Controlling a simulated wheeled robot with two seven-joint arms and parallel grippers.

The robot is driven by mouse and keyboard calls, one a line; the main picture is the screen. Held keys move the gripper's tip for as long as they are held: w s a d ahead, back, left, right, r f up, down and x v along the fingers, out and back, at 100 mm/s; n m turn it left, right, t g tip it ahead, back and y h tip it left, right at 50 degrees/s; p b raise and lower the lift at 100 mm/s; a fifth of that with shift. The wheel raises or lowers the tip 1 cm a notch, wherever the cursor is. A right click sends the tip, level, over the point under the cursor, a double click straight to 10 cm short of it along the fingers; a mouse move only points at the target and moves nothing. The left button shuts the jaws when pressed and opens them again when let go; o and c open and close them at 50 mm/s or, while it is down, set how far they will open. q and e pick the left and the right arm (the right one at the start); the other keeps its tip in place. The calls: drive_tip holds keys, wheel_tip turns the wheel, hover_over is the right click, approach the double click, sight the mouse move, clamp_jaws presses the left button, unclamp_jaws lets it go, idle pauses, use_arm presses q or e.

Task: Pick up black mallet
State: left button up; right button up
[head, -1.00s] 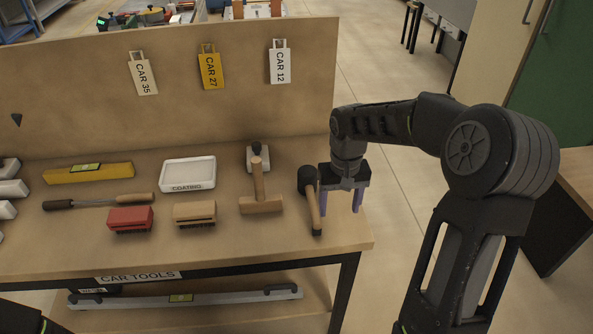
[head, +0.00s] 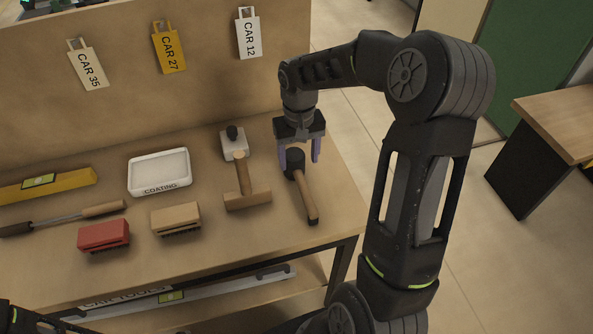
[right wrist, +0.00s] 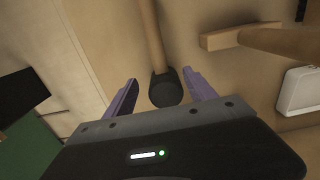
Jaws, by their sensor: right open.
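The black mallet (head: 294,164) lies on the workbench near its right edge, its black head toward the back and its wooden handle (head: 308,203) toward the front. My right gripper (head: 300,158) is open above the mallet's head, with one purple finger on each side of it in the picture. In the right wrist view, the black head (right wrist: 166,90) shows between the two open fingers (right wrist: 160,92), and the handle runs away from the gripper. I cannot tell whether a finger touches it. My left gripper is not in view; only a bit of arm shows at lower left.
A wooden mallet (head: 247,199) lies just left, by a small white block-shaped tool (head: 233,141). Further left are a white coating tray (head: 160,188), a tan brush (head: 175,219) and a red brush (head: 104,235). A tagged board (head: 200,110) stands behind the bench.

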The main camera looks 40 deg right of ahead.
sight(297, 169)
drive_tip(key=shift+f, duration=0.7)
drive_tip(key=shift+w+a+f+p, duration=0.1)
drive_tip(key=shift+f+p, duration=0.7)
drive_tip(key=shift+f, duration=1.85)
clamp_jaws()
drive_tip(key=shift+r, duration=0.1)
